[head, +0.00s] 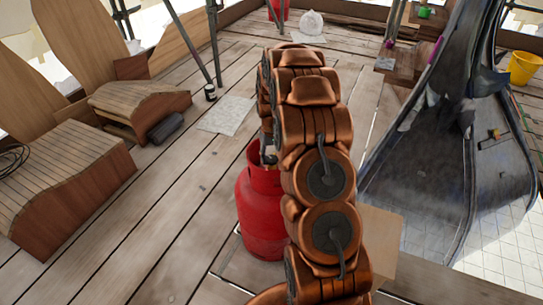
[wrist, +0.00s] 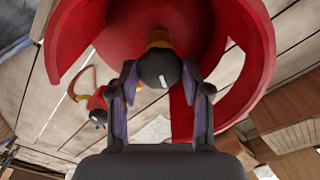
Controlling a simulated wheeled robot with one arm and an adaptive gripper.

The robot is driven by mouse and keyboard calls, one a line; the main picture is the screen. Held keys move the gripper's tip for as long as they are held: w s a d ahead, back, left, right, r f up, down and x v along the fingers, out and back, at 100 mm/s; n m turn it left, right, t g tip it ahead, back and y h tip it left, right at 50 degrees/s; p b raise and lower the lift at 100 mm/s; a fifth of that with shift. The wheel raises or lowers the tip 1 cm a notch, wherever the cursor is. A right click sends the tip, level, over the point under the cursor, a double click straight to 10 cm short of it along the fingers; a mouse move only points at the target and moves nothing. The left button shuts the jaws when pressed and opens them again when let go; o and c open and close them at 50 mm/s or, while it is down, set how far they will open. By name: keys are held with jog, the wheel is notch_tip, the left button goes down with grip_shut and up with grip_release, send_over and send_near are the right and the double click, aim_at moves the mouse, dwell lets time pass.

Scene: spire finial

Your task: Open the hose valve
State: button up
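A red gas cylinder (head: 262,215) stands on the plank floor in the head view, partly hidden behind my arm. In the wrist view I look down on its red collar (wrist: 258,50). Inside the collar is a brass-coloured valve with a round black knob (wrist: 160,69) bearing a white mark. My gripper (wrist: 160,78) has one finger on each side of this knob, very close to it; I cannot tell whether they touch. A smaller red fitting with a black end (wrist: 98,113) lies lower left, beside a curved orange hose (wrist: 85,76). The gripper is not clearly visible in the head view.
Wooden slatted seats (head: 62,175) stand at the left. A dark grey curved slide-like structure (head: 430,180) fills the right. A yellow bucket (head: 523,68) is at far right. A pale sheet (head: 227,115) lies on the floor; the planks left of the cylinder are clear.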

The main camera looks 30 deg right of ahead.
aim_at(271, 159)
jog(key=o, duration=0.5)
jog(key=shift+c, duration=0.2)
jog(key=shift+r, duration=0.1)
notch_tip(271, 159, up, 12)
dwell(0.3)
jog(key=shift+a, duration=0.1)
dwell(0.4)
